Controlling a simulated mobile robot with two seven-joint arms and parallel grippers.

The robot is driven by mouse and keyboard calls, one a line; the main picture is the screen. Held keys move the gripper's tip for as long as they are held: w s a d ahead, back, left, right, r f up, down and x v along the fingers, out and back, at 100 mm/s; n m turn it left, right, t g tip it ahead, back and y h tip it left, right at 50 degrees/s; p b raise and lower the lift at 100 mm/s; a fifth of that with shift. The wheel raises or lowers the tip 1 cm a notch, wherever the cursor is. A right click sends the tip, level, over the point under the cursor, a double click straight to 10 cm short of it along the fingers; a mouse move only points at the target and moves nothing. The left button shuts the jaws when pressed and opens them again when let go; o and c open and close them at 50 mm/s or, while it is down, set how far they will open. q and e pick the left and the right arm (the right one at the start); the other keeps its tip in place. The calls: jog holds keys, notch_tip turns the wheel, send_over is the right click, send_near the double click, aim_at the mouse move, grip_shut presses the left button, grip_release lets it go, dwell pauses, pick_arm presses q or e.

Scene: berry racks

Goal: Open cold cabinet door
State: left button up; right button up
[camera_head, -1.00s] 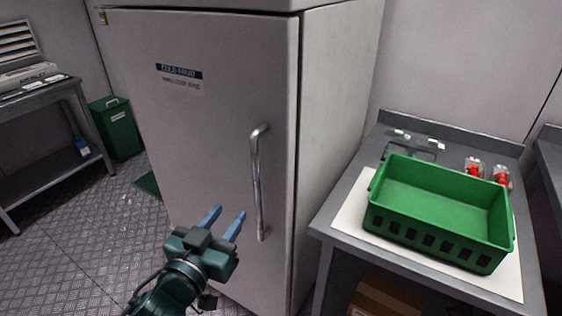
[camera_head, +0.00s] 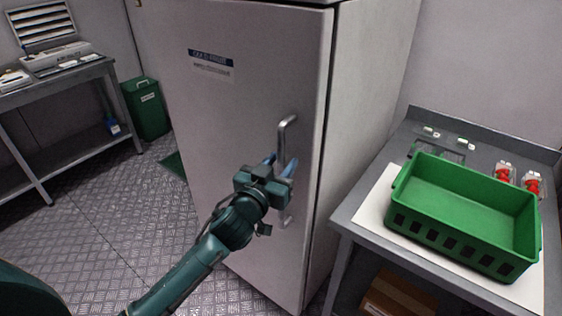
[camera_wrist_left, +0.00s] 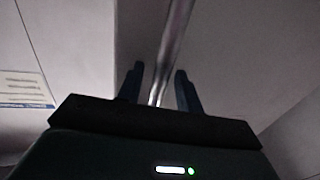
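The grey cold cabinet door (camera_head: 220,110) is shut, with a blue and white label near its top. A vertical metal handle (camera_head: 286,130) stands near its right edge. My left gripper (camera_head: 281,165) is at the handle, its blue fingers open, hiding the handle's middle. In the left wrist view the handle (camera_wrist_left: 176,40) runs between the two open fingers (camera_wrist_left: 160,88), with gaps visible on both sides. My right gripper is not in view.
A counter (camera_head: 355,215) to the right of the cabinet bears a green crate (camera_head: 465,240) and two red-and-white items. A green bin (camera_head: 146,108) and a metal table (camera_head: 70,75) stand at left. The floor before the door is clear.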

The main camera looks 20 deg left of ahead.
pick_arm(q)
jog(key=shift+w, duration=0.2)
grip_shut()
dwell(0.3)
